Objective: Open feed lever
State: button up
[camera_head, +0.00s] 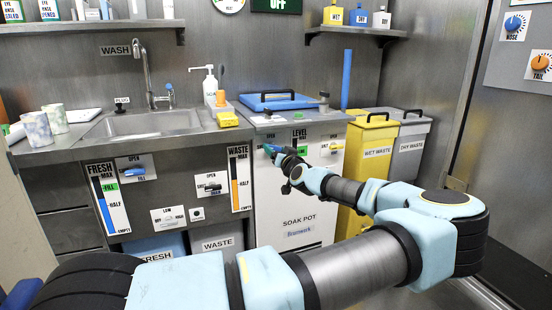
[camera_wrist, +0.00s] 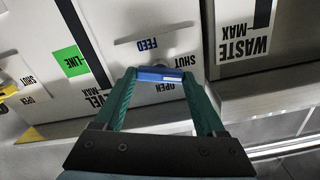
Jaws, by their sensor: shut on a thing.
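My gripper (camera_wrist: 160,76) is shut on the blue feed lever (camera_wrist: 160,73), which lies between its green fingertips in the wrist view. That view is upside down to the lettering. A FEED label (camera_wrist: 146,44) is above the lever in the picture, SHUT (camera_wrist: 186,62) is to its upper right, and OPEN (camera_wrist: 164,88) is just below it. In the head view my gripper (camera_head: 275,150) is at the upper left of the white soak pot cabinet front (camera_head: 290,195), and mostly hides the lever. I cannot tell the lever's exact angle.
Right of the feed plate is a second plate with a yellow lever (camera_head: 335,146), beside a green IN-LINE label (camera_wrist: 69,61). A WASTE gauge (camera_head: 240,175) stands to the left. Yellow (camera_head: 371,150) and grey (camera_head: 411,140) waste bins stand to the right. A sink (camera_head: 145,123) is at left.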

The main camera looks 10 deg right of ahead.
dwell(0.3)
jog(key=o, duration=1.3)
jog(key=s, duration=0.3)
jog(key=s+d, duration=0.1)
jog(key=s, duration=0.6)
jog(key=shift+s+d, duration=0.15)
jog(key=shift+s, duration=0.2)
